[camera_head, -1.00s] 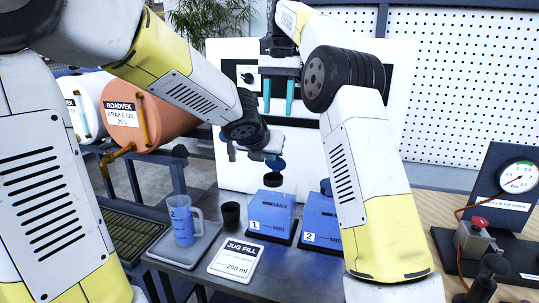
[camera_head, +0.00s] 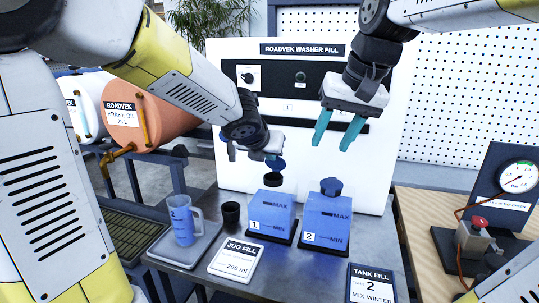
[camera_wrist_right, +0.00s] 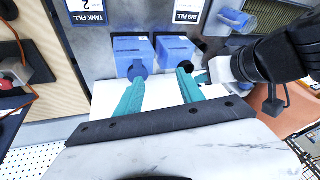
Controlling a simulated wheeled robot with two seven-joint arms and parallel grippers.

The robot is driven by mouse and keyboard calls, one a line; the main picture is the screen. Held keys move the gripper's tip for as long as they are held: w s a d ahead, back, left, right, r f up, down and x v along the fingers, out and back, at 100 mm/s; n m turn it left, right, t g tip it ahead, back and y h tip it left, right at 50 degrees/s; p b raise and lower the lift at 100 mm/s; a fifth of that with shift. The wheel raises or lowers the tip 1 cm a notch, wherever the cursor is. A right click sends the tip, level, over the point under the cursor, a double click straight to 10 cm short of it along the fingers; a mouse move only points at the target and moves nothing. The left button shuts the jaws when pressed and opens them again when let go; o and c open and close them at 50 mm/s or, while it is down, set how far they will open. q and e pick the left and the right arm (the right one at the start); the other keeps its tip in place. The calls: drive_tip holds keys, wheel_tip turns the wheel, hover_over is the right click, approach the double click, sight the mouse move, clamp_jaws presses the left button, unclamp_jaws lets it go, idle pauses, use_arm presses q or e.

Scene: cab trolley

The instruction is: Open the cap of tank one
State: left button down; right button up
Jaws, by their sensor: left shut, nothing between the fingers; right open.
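Tank one (camera_head: 268,213) is a blue box labelled 1 on the metal table; it also shows in the right wrist view (camera_wrist_right: 175,51). A dark neck (camera_head: 272,180) stands on its top. A dark blue cap-like disc (camera_head: 277,164) shows just above the neck, tilted and apart from it; I cannot tell how it is attached. My left gripper (camera_head: 257,156) is shut at the cap, partly hidden, holding nothing. My right gripper (camera_head: 337,133) is open and empty, pointing down above tank two (camera_head: 326,218). Tank two's blue cap (camera_head: 331,187) sits on its top.
A blue jug (camera_head: 183,222) stands on a grey plate at left, beside a black cup (camera_head: 230,214). A jug fill sign (camera_head: 236,259) and tank fill sign (camera_head: 371,285) are in front. A white panel (camera_head: 230,90) stands behind. A gauge stand (camera_head: 497,195) is at right.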

sight(276, 162)
use_arm(q)
drive_tip(key=shift+w+r, duration=0.2)
drive_tip(key=shift+w, duration=0.05)
use_arm(e)
drive_tip(key=s+f+n+t, duration=0.1)
drive_tip(key=s+f+t, duration=0.1)
drive_tip(key=s+f, duration=0.7)
drive_tip(key=shift+s+d, duration=0.25)
drive_tip(key=shift+d, duration=0.2)
use_arm(q)
drive_tip(key=shift+d, duration=0.1)
drive_tip(key=shift+w+d+r, duration=0.2)
drive_tip(key=shift+w+r, duration=0.15)
drive_tip(key=shift+w, duration=0.3)
drive_tip(key=shift+w+d+r, duration=0.2)
drive_tip(key=shift+w+r, duration=0.15)
drive_tip(key=shift+w, duration=0.3)
drive_tip(key=shift+w+d+r, duration=0.2)
drive_tip(key=shift+w+d, duration=0.05)
drive_tip(key=shift+w, duration=0.5)
drive_tip(key=shift+w+d+r, duration=0.15)
drive_tip(key=shift+w+d, duration=0.1)
drive_tip(key=shift+w, duration=0.5)
